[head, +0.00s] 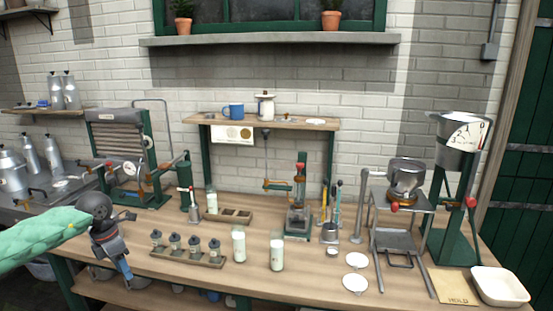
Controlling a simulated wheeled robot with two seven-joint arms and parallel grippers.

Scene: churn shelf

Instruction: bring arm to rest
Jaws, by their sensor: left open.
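My left arm comes in from the left in a green sleeve. Its gripper (125,272) points down at the front left edge of the wooden workbench (215,277). It is open, and I see nothing held between its fingers. It hangs left of a wooden rack of small grey-topped jars (186,256), apart from it. My right arm and gripper are not in view.
Two white-filled glasses (277,254) stand mid-bench. White discs (356,283), a metal stand with a bowl (406,180), a green dial scale (460,150) and a white tray (499,286) are at right. A roller machine (122,150) stands behind the gripper.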

